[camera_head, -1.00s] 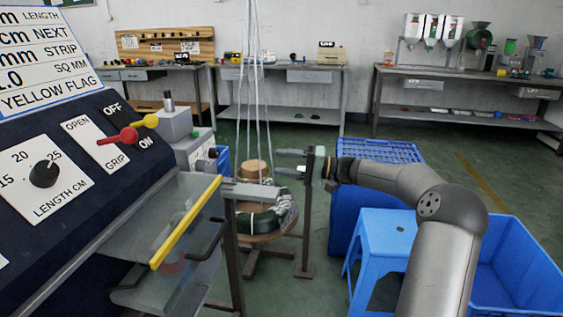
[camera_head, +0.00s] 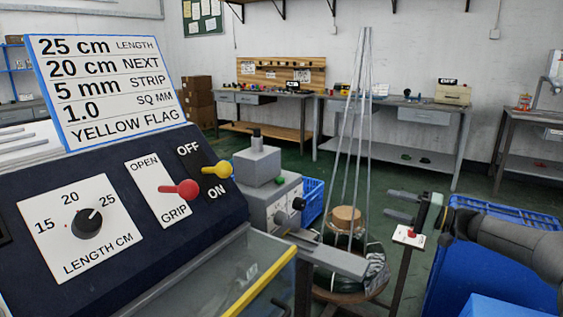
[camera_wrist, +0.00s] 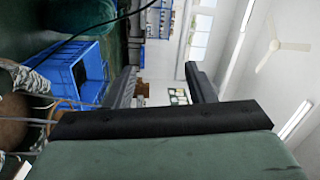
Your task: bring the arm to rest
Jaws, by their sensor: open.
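My gripper (camera_head: 387,203) is at the right of the head view, at the end of my arm coming in from the right edge. Its two fingers are apart and point left, with nothing visible between them. It is in the air beside the coil stand, near a post with a red button (camera_head: 410,234); I cannot tell the gap. In the wrist view the two dark fingers (camera_wrist: 160,72) stand wide apart with only the distant room between them.
The control panel (camera_head: 120,215) with dial and levers fills the left. A machine with a yellow-edged guard (camera_head: 262,285) sits beside it. A coil stand with tall rods (camera_head: 362,120) is in the middle. A blue crate (camera_head: 470,260) is below my arm. Benches line the wall.

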